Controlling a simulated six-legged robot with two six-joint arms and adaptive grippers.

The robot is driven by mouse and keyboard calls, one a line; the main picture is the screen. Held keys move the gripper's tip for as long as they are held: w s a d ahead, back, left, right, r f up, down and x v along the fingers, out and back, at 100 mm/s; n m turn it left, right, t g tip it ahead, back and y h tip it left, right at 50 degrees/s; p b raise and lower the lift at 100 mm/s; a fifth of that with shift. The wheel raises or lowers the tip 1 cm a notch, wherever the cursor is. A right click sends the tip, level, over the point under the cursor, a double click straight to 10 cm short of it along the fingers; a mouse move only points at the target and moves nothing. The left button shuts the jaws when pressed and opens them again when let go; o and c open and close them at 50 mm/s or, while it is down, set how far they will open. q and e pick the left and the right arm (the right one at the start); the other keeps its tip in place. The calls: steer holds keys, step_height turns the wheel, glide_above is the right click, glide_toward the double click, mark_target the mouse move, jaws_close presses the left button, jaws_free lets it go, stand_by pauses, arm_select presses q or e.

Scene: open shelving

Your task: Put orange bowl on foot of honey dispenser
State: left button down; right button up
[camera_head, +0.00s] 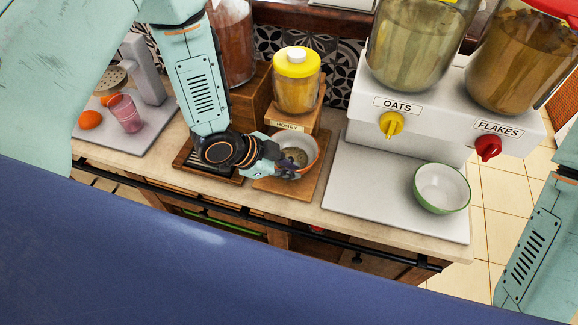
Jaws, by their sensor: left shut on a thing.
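The orange bowl (308,148), with a pale inside and an orange rim, is upright over the wooden foot (278,189) of the honey dispenser (297,88). The dispenser is a jar with a yellow lid on a wooden stand labelled HONEY. My left gripper (287,169) is shut on the bowl's near left side. The gripper hides part of the bowl, and I cannot tell whether its underside touches the foot. My right arm shows at the right edge, but its gripper is out of view.
A green-rimmed bowl (441,188) stands on the white base (365,190) of the oats and flakes dispenser (430,110) at right. A dark tray (197,162) lies left of the foot. Farther left, a juicer base (140,128) holds a pink glass (125,113) and an orange (91,120).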

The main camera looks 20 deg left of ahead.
arm_select(q)
steer(key=shift+d+f, duration=0.1)
steer(key=shift+f, duration=0.05)
steer(key=c, duration=1.7)
jaws_free()
steer(key=shift+d, duration=0.1)
steer(key=o, duration=0.3)
steer(key=shift+a, duration=0.3)
steer(key=shift+d+r, duration=0.1)
steer(key=shift+r, duration=0.25)
steer(key=shift+p+v, duration=0.55)
steer(key=shift+v, duration=5.35)
